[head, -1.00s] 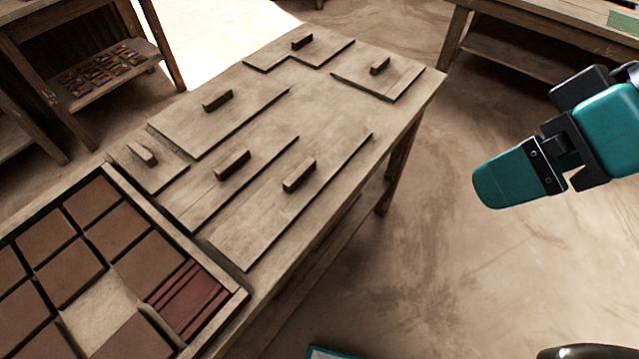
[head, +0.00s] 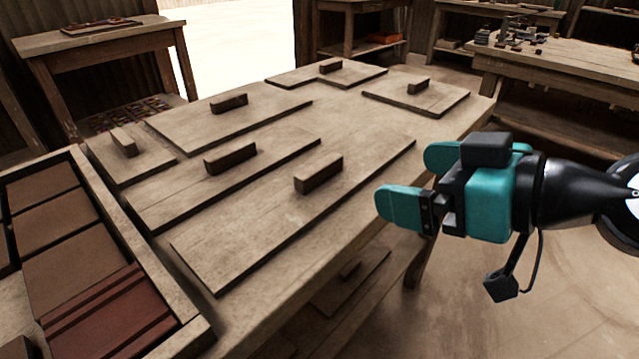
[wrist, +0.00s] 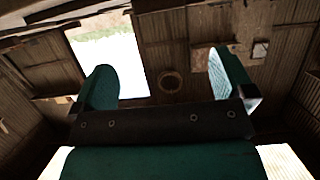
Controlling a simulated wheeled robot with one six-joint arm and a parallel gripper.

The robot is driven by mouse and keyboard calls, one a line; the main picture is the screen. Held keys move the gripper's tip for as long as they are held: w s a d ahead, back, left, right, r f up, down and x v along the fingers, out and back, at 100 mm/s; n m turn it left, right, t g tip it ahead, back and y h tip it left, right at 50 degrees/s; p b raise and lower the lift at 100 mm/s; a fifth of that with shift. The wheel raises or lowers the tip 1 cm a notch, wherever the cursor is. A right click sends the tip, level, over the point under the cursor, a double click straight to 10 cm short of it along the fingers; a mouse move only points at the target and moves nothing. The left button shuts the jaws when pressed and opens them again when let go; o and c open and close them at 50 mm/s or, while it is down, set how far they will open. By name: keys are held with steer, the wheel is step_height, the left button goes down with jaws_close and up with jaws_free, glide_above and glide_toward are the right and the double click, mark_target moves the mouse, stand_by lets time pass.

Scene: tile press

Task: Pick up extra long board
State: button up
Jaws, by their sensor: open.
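Several flat wooden boards with dark block handles lie on the workbench. The longest-looking one is the near right board (head: 265,225), with its handle (head: 318,173) upright near its middle; I take it as the extra long board. A similar board (head: 160,200) lies parallel just behind it. My gripper (head: 408,180), with teal fingers, is at the bench's right edge, right of the near board and apart from its handle. It points left. The wrist view shows the gripper (wrist: 164,82) with its fingers wide apart and nothing between them; no board shows there.
A tray (head: 140,250) of brown and red tiles stands at the near left. Other boards lie behind: a wide one (head: 200,128), a small one (head: 110,155), a squarish one (head: 440,100) and a notched one (head: 355,78). Another board (head: 360,285) lies on the lower shelf.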

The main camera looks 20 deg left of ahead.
steer(key=p, duration=0.9)
glide_toward(323, 166)
steer(key=x, duration=0.4)
steer(key=shift+a+f, duration=0.1)
steer(key=shift+a, duration=0.1)
steer(key=shift+w+a+p, duration=0.2)
steer(key=shift+a+p, duration=0.3)
steer(key=shift+p, duration=0.3)
steer(key=p+x, duration=0.2)
steer(key=x, duration=0.1)
steer(key=shift+w+a+p, duration=0.1)
steer(key=shift+a+p, duration=0.1)
steer(key=shift+p, duration=0.15)
steer(key=shift+w+a+f, duration=0.15)
steer(key=shift+a+f, duration=0.15)
steer(key=shift+f, duration=0.05)
steer(key=shift+r, duration=0.15)
steer(key=c, duration=0.9)
